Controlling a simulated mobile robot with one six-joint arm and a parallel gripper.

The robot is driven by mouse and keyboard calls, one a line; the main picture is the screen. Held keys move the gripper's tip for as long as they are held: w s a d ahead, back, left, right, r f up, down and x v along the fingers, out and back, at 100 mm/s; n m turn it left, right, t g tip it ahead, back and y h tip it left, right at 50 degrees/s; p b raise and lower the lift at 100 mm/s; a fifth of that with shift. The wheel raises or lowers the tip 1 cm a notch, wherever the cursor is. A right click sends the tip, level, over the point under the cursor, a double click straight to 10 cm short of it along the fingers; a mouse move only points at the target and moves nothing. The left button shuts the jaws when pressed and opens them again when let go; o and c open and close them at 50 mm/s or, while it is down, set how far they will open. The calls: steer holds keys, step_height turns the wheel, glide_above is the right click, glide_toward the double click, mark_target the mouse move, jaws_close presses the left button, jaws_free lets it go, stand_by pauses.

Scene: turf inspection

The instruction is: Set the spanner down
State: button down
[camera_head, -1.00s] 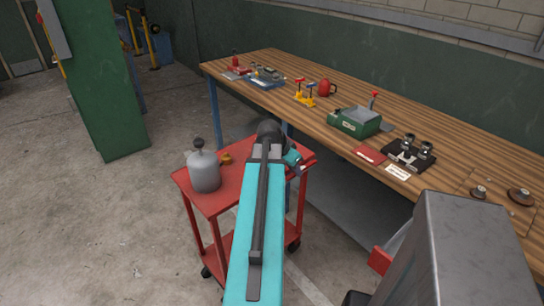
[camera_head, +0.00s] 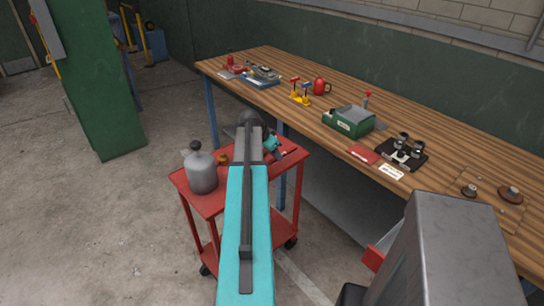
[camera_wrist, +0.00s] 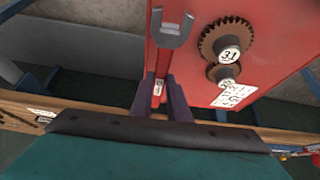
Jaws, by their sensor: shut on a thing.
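The spanner (camera_wrist: 169,41) shows in the wrist view with its grey open-ended head pointing away from me. Its shaft runs back between the two dark fingers of my gripper (camera_wrist: 159,98), which is shut on it. The spanner is over the red cart top (camera_wrist: 200,14); I cannot tell whether it touches. In the head view my arm hides most of the gripper and the spanner above the cart.
Brown gears (camera_wrist: 222,46), one marked 31, and a white label card (camera_wrist: 235,93) lie on the cart to the right of the spanner. A grey can (camera_head: 201,174) stands on the cart's left. The wooden workbench (camera_head: 420,139) behind holds several tools.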

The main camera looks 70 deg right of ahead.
steer(key=shift+w+d+f+p, duration=0.15)
steer(key=shift+w+d+p, duration=0.25)
steer(key=shift+w+d, duration=0.85)
steer(key=shift+a+f, duration=0.1)
steer(key=shift+f, duration=0.05)
steer(key=shift+f+p, duration=0.75)
steer(key=shift+f, duration=0.85)
steer(key=shift+f, duration=0.1)
steer(key=c, duration=1.7)
jaws_free()
steer(key=shift+b+v, duration=1.4)
steer(key=shift+v, duration=4.65)
